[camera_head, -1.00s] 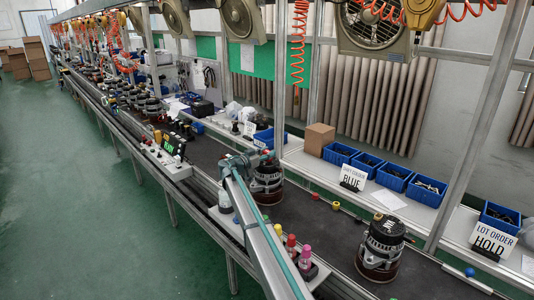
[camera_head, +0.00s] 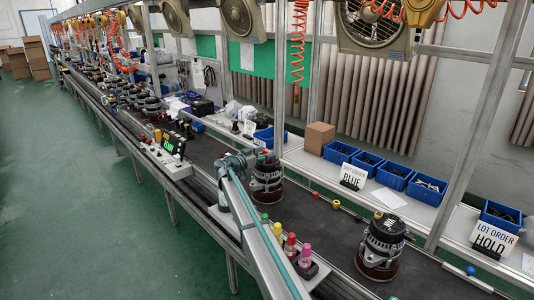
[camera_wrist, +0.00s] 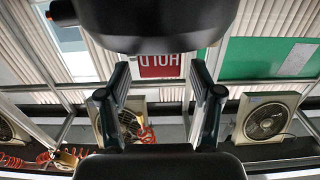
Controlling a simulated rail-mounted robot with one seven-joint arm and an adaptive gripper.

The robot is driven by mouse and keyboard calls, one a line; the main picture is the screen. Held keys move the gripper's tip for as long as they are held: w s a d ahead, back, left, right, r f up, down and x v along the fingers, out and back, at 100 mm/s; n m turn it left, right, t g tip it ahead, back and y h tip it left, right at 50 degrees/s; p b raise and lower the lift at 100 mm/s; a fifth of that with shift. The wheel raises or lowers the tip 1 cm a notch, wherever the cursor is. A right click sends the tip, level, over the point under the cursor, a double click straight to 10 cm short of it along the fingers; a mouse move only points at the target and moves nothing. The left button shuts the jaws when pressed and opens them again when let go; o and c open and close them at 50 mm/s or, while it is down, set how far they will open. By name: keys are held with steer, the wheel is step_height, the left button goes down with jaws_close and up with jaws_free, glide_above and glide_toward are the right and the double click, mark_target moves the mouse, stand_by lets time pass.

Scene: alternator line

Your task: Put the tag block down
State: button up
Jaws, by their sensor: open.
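My gripper (camera_wrist: 165,95) shows in the wrist view with its two fingers apart and nothing visible between them. In the head view my arm reaches over the line from the bottom, and I cannot make out the fingers. A yellow piece (camera_head: 378,215) is at the top of the near alternator (camera_head: 383,243). A blue one (camera_head: 470,270) is at the belt's far edge. I cannot tell which is the tag block.
Another alternator (camera_head: 266,178) stands beside my arm. Blue bins (camera_head: 340,152), a "BLUE" sign (camera_head: 353,177) and a "LOT ORDER HOLD" sign (camera_head: 493,239) line the rear shelf. Coloured bottles (camera_head: 290,244) stand at the front edge. The wrist view shows an inverted red HOLD card (camera_wrist: 165,66).

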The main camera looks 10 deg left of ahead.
steer(key=b+v, duration=0.2)
steer(key=v, duration=0.8)
